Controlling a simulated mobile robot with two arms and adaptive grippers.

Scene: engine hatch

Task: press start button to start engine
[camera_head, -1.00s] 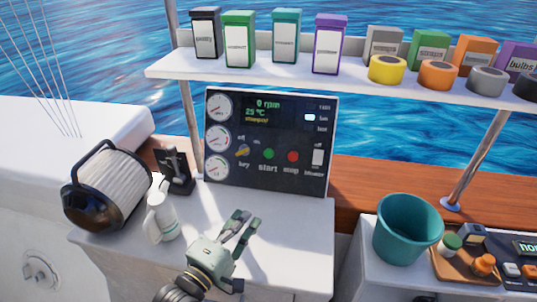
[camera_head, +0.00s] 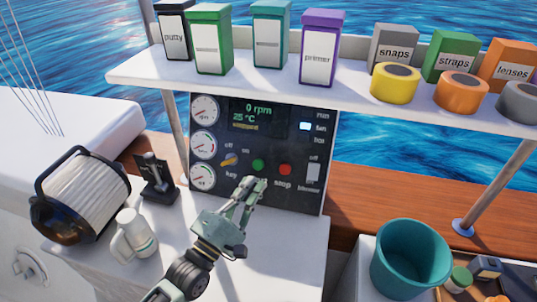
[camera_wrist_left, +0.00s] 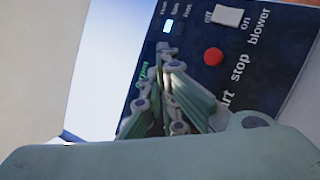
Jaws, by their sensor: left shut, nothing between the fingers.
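The dark control panel (camera_head: 225,190) stands upright at the back of the white counter, and its display reads 0 rpm and 25 °C. The green start button (camera_head: 258,165) is to the left of the red stop button (camera_head: 285,170). My left gripper (camera_head: 256,186) is shut and empty, with its fingertips just below the start button in the head view. I cannot tell whether they touch the panel. In the left wrist view the fingers (camera_wrist_left: 168,62) point at the panel, the stop button (camera_wrist_left: 213,56) shows, and the start button is hidden. My right gripper is not in view.
A yellow key switch (camera_head: 229,160) and a blower switch (camera_head: 312,173) flank the buttons. A throttle lever (camera_head: 155,180), a white mug-like container (camera_head: 135,236) and a rope reel (camera_head: 82,195) stand to the left. A shelf (camera_head: 345,84) with boxes overhangs the panel. A teal bucket (camera_head: 410,260) is at right.

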